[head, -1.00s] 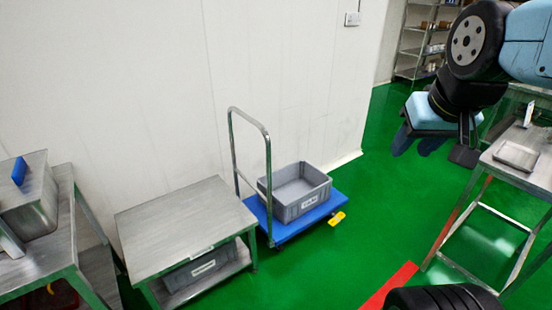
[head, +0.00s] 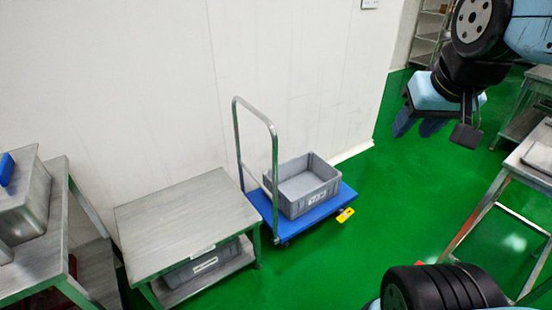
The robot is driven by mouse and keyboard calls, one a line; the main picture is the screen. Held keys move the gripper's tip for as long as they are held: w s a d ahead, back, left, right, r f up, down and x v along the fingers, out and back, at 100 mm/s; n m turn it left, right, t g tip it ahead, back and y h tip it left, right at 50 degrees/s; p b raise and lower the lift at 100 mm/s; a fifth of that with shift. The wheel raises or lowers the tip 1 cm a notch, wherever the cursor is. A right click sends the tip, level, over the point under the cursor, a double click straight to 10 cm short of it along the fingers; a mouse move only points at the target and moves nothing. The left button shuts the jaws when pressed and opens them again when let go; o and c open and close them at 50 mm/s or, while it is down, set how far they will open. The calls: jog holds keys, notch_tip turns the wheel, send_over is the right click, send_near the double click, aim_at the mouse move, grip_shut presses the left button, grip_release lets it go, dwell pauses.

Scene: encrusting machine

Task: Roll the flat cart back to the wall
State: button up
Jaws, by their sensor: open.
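The flat cart (head: 324,210) has a blue deck and a bent metal push handle (head: 275,160) at its left end. It stands on the green floor beside the white wall. A grey crate (head: 318,198) sits on its deck. A yellow piece (head: 345,215) shows at the deck's right front corner.
A low metal table (head: 180,215) with a grey bin (head: 203,265) on its lower shelf stands directly left of the cart. A metal bench (head: 85,225) is farther left. Another metal table (head: 530,170) stands at the right. Green floor (head: 390,185) is clear right of the cart.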

jog(key=shift+o, duration=0.7)
jog(key=w+d+f+n+t+h, duration=0.1)
jog(key=w+f+n, duration=0.1)
jog(key=w, duration=0.8)
jog(key=w+f+n+t, duration=0.1)
jog(key=w+f, duration=0.2)
jog(key=w, duration=0.8)
jog(key=w+a+f+n+t+y, duration=0.2)
jog(key=w+a+f+n+y, duration=0.15)
jog(key=w+f, duration=0.9)
jog(key=n+t+y, duration=0.3)
jog(key=y, duration=0.8)
send_near(275, 165)
jog(key=shift+h, duration=0.25)
jog(key=x, duration=0.7)
jog(key=f+x, duration=0.1)
jog(key=x, duration=0.3)
jog(key=shift+w+d, duration=0.25)
jog(key=shift+w, duration=0.05)
jog(key=shift+c, duration=0.5)
